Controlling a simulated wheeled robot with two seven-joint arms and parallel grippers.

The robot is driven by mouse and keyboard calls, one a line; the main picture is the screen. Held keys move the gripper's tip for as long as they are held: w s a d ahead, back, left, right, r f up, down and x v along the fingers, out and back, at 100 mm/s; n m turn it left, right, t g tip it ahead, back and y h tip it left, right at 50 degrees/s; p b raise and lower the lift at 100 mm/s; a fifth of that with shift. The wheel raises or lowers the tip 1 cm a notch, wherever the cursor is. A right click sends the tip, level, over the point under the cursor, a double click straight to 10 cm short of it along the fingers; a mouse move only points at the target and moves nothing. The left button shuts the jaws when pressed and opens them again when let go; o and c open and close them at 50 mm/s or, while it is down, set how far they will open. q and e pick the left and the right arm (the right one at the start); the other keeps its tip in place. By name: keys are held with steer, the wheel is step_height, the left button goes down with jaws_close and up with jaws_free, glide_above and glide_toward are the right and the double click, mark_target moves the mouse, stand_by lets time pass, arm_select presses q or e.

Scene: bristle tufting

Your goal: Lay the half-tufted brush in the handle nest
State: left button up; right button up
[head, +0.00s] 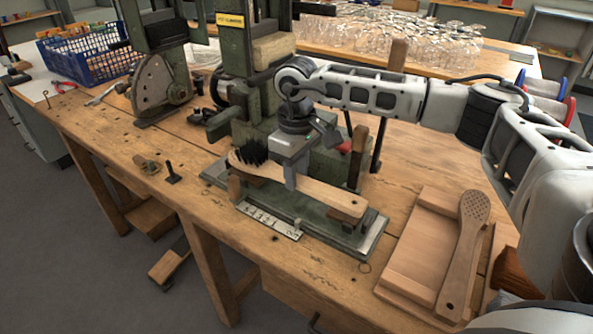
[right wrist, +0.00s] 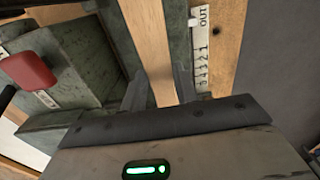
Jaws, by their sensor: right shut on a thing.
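The half-tufted brush has a pale wooden handle (head: 320,194) and a patch of black bristles (head: 252,155) at its left end, facing up. My right gripper (head: 291,182) reaches down from above and is shut on the handle near its middle. The handle also runs between the fingers in the right wrist view (right wrist: 150,50). The brush lies lengthwise over the green machine base (head: 345,240), which carries the nest. The gripper and brush hide much of the nest, so I cannot tell whether the handle rests in it or hovers. My left gripper is out of view.
A bare, drilled brush body (head: 465,245) lies on a wooden tray (head: 405,275) at right. A marked scale strip (head: 268,221) runs along the base's front. The green machine column (head: 242,95) stands behind. A red knob (right wrist: 27,70) shows in the right wrist view.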

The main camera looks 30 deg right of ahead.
stand_by(0.3)
steer(key=shift+f+b, duration=0.4)
steer(key=shift+f, duration=0.05)
steer(key=shift+f, duration=0.2)
stand_by(0.6)
steer(key=shift+f+b, duration=0.2)
steer(key=shift+b, duration=0.15)
stand_by(0.4)
steer(key=shift+f, duration=0.3)
steer(key=o, duration=1.5)
steer(key=shift+r, duration=0.1)
